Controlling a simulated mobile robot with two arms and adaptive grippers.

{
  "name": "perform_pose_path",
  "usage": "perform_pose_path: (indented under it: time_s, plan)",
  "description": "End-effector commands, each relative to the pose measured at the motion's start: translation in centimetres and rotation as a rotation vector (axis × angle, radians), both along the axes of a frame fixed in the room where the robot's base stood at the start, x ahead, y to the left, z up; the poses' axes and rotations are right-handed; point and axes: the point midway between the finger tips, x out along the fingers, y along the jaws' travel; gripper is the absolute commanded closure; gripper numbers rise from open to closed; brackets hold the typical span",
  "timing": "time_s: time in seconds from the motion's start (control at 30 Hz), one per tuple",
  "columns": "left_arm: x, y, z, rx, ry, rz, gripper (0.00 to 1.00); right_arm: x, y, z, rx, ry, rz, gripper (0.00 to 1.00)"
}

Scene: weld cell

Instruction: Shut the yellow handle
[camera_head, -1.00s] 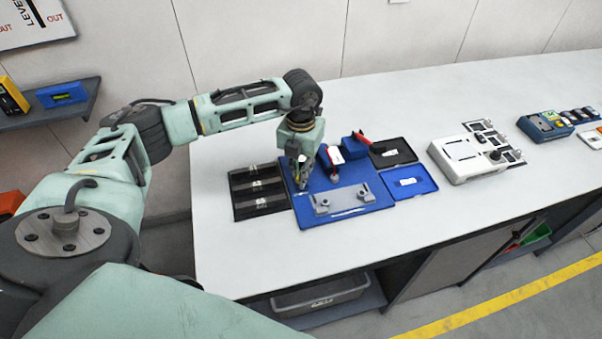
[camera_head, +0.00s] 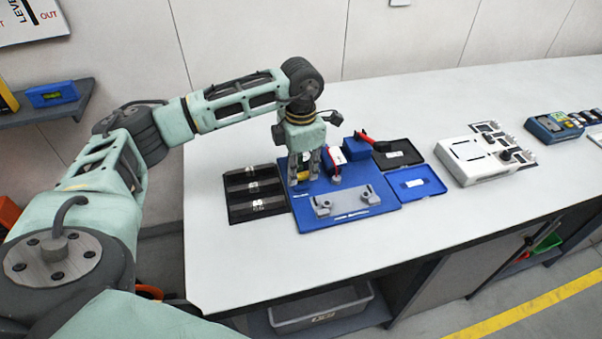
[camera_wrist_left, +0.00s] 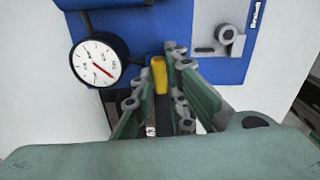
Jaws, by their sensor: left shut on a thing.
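The yellow handle (camera_head: 303,175) is at the left part of the blue fixture plate (camera_head: 300,216), mostly hidden by my fingers in the head view. In the left wrist view, the handle (camera_wrist_left: 159,76) stands out as a yellow bar between my two fingers. My left gripper (camera_head: 304,179) points down over the plate and is shut on the handle. The left gripper (camera_wrist_left: 155,82) also shows in the wrist view, with a finger on each side of the handle. The handle's lower end and mount are hard to see. My right gripper is out of view.
A round dial gauge (camera_wrist_left: 99,61) is close beside the left finger. A grey metal bracket (camera_head: 347,201) is at the plate's front. A black tray (camera_head: 242,209) is to the left and a blue tray (camera_head: 425,190) to the right. The bench front is clear.

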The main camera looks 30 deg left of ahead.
Motion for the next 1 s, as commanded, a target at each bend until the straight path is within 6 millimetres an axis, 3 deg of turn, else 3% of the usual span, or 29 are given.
perform_pose_path:
  time_s: [0.77, 0.8, 1.0]
  plan:
    - [0.12, 0.14, 0.23, 0.001, -0.005, -0.104, 1.00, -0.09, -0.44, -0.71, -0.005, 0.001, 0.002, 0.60]
    - [0.13, 0.14, 0.24, 0.002, -0.005, -0.104, 0.86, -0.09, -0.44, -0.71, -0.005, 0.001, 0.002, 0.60]
    - [0.08, 0.11, 0.15, 0.001, -0.003, -0.103, 0.69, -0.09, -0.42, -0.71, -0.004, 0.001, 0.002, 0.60]
